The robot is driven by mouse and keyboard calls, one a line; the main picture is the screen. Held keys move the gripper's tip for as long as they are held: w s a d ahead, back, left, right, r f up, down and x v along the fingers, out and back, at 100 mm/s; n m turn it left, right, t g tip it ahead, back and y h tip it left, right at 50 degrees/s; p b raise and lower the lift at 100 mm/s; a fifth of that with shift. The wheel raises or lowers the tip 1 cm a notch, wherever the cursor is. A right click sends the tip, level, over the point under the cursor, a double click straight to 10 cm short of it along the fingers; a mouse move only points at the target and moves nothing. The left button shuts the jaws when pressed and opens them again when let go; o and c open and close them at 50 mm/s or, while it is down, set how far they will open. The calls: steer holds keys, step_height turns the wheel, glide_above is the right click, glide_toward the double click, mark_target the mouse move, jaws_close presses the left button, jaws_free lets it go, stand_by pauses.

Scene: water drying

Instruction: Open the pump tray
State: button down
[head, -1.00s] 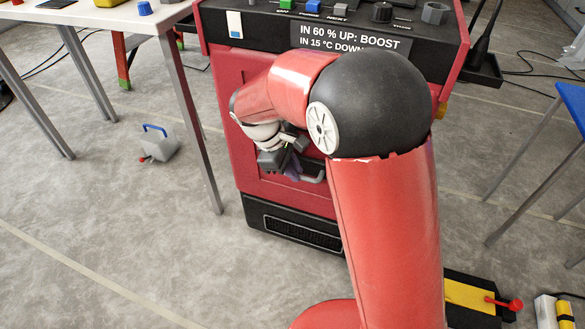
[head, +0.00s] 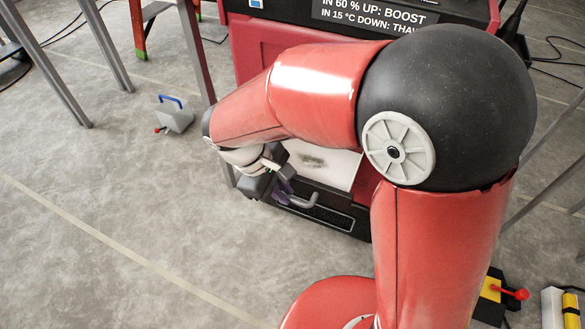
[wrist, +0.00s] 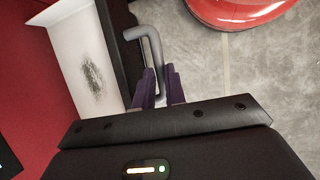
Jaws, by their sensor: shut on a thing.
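The pump tray (head: 322,165) stands pulled out from the front of the red machine, low down. Its white inside shows, with a dark grey smudged patch on it; the white inside also shows in the wrist view (wrist: 72,50). A grey bar handle (head: 300,200) is on its dark front; the handle also shows in the wrist view (wrist: 150,45). My gripper (head: 287,190) is at the handle. In the wrist view its purple fingers (wrist: 164,88) are shut on the handle, one on either side. My arm hides part of the tray and machine.
The red machine (head: 252,50) stands behind the tray. A small grey box with a blue handle (head: 174,116) sits on the floor at left, near metal table legs. A yellow and black item with a red knob (head: 497,290) lies at lower right. The floor at left front is clear.

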steer(key=shift+s+a, duration=0.15)
steer(key=shift+s, duration=0.15)
steer(key=c, duration=1.5)
jaws_free()
steer(key=shift+o, duration=0.2)
steer(key=p+v, duration=0.1)
steer(key=v, duration=0.6)
steer(key=shift+a+r, duration=0.15)
steer(key=shift+r, duration=0.25)
